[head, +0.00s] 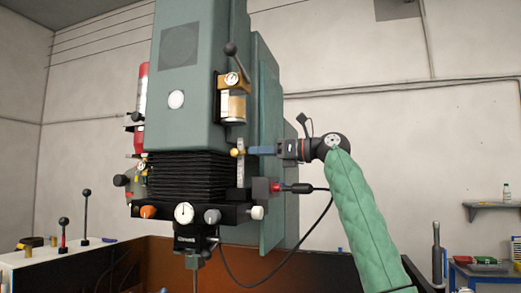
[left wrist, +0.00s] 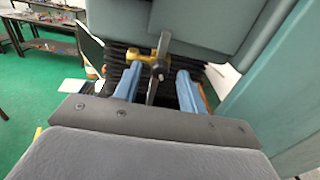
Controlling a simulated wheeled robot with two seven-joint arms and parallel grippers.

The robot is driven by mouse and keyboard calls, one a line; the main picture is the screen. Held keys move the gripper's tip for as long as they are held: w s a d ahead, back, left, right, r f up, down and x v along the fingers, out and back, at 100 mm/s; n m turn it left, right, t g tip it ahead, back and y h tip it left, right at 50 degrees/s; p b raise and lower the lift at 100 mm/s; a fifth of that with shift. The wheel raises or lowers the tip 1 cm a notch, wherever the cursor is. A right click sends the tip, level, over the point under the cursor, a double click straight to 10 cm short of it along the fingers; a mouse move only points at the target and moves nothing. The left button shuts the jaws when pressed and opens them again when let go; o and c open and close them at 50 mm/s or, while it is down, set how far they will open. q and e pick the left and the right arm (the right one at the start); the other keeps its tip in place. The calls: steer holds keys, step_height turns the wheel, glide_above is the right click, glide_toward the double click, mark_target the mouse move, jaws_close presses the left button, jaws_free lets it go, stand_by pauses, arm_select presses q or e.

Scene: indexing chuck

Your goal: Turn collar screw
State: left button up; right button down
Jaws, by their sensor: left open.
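A brass collar (head: 236,152) sits on an upright grey bar (head: 240,173) beside the black bellows of the green machine. In the left wrist view the brass collar (left wrist: 143,55) has a dark round-ended screw (left wrist: 158,70) facing the camera. My left gripper (head: 251,150), with blue fingers, points at the collar from the right. In the left wrist view its open fingers (left wrist: 157,82) lie either side of the grey bar and just short of the collar and screw. I cannot tell whether they touch. My right gripper is not in view.
The machine's green column (head: 268,130) stands close behind the fingers. A brass-and-glass oiler (head: 232,104) is above the collar. Below are a red-tipped plug (head: 276,188) with a black cable and a row of knobs with a white dial (head: 184,212).

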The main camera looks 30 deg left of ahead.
arm_select(q)
steer(key=shift+a, duration=0.3)
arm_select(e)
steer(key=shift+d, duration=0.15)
arm_select(q)
jaws_close()
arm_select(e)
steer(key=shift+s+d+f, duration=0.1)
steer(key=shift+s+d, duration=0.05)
